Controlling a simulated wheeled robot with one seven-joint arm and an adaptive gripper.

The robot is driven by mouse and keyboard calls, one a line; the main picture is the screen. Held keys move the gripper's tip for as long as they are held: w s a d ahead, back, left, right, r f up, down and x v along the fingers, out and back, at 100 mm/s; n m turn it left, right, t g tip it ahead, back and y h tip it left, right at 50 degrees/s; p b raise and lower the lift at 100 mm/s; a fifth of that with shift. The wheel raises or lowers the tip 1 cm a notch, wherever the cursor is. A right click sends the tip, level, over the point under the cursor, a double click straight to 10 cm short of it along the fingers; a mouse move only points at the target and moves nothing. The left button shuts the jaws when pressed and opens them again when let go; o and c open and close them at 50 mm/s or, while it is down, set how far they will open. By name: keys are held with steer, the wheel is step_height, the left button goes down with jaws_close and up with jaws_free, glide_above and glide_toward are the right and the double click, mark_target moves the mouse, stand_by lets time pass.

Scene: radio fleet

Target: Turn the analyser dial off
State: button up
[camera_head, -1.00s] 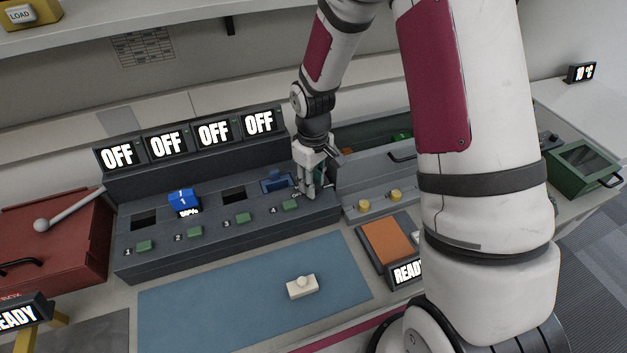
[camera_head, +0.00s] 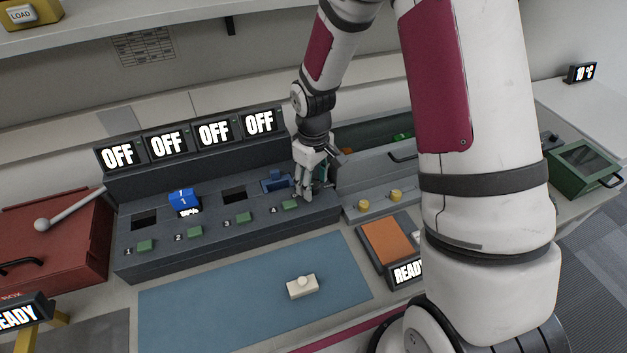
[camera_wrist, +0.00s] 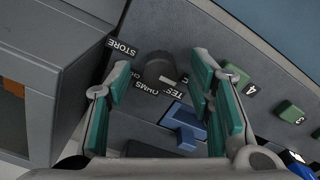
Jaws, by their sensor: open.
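The analyser dial (camera_wrist: 160,68) is a dark round knob with a light pointer mark, on the dark grey panel. In the wrist view the labels STORE, OHMS and TEST, partly covered, stand around it. The pointer is on the side towards TEST. My gripper (camera_wrist: 158,85) is open, its teal-padded fingers spread on either side of the dial; I cannot tell whether they touch it. In the head view my gripper (camera_head: 309,190) is over the right end of the panel and hides the dial.
A blue part (camera_wrist: 185,125) sits in a slot close to the dial. Green buttons (camera_head: 290,205) line the panel's front. A grey unit with yellow knobs (camera_head: 395,195) stands close on the right. The blue mat (camera_head: 220,300) in front holds a white block (camera_head: 301,287).

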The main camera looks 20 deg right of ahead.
step_height(320, 180, up, 12)
stand_by(0.5)
steer(key=shift+f, duration=0.1)
step_height(320, 180, up, 8)
steer(key=m+t, duration=0.1)
glide_above(313, 184)
steer(key=s, duration=0.4)
steer(key=s+r+m+t, duration=0.2)
steer(key=s+r, duration=0.3)
steer(key=s, duration=0.4)
steer(key=s+r+m+t, duration=0.2)
steer(key=s+r, duration=0.3)
steer(key=s, duration=0.4)
steer(key=shift+s+r+m, duration=0.3)
steer(key=shift+r, duration=0.05)
steer(key=shift+d, duration=0.1)
